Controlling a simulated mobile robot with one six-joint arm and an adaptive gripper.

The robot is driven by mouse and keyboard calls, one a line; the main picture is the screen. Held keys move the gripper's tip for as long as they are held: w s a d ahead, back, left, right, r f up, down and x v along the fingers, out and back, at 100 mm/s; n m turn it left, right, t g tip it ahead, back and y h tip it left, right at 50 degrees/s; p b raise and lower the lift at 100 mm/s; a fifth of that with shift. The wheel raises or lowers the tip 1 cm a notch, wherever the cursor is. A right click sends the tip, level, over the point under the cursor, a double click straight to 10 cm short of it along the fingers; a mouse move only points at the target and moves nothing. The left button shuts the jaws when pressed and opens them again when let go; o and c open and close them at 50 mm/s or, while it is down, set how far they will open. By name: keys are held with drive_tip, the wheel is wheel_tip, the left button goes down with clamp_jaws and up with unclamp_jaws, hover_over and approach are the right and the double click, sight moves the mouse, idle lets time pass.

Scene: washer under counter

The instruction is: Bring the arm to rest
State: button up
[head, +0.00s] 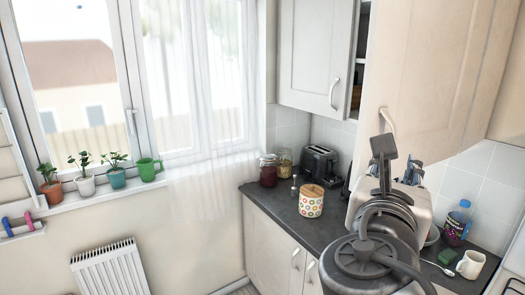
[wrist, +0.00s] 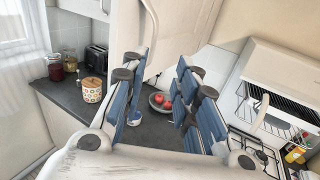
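My arm (head: 378,245) rises at the lower right of the head view, in front of the counter and the upper cupboards. My gripper is mostly hidden behind the arm there. In the wrist view my gripper (wrist: 162,72) has its blue-padded fingers well apart, with nothing held between them. Through the gap I see the dark counter (wrist: 155,128) and a bowl (wrist: 154,104) with red fruit, beyond the fingers. A cupboard door (wrist: 178,30) is close beyond the fingertips; I cannot tell the exact gap.
A dotted canister (head: 311,202), toaster (head: 318,162) and jars (head: 268,171) stand at the counter's far end. A bottle (head: 456,222) and white mug (head: 470,264) stand at the right. A cupboard door (head: 425,75) hangs beside my arm. The floor side at left looks clear.

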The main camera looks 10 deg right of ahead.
drive_tip(key=s+f+m+g+y+b, duration=0.1)
drive_tip(key=s+f+m+g+y, duration=0.2)
drive_tip(key=f+m, duration=0.5)
drive_tip(key=s+f+m+g+y, duration=0.1)
drive_tip(key=s+f+m+g, duration=0.4)
drive_tip(key=f, duration=0.4)
drive_tip(key=s+a+f+m+y, duration=0.2)
drive_tip(key=a+f+m+y, duration=0.1)
drive_tip(key=a+f+m, duration=0.2)
drive_tip(key=s+a+f+m+g+y+b, duration=0.1)
drive_tip(key=s+a+f+m+y, duration=0.2)
drive_tip(key=a+m, duration=0.6)
wheel_tip(320, 180, down, 2)
drive_tip(key=shift+f+m+y, duration=0.25)
drive_tip(key=shift+m+y, duration=0.15)
drive_tip(key=shift+y, duration=0.4)
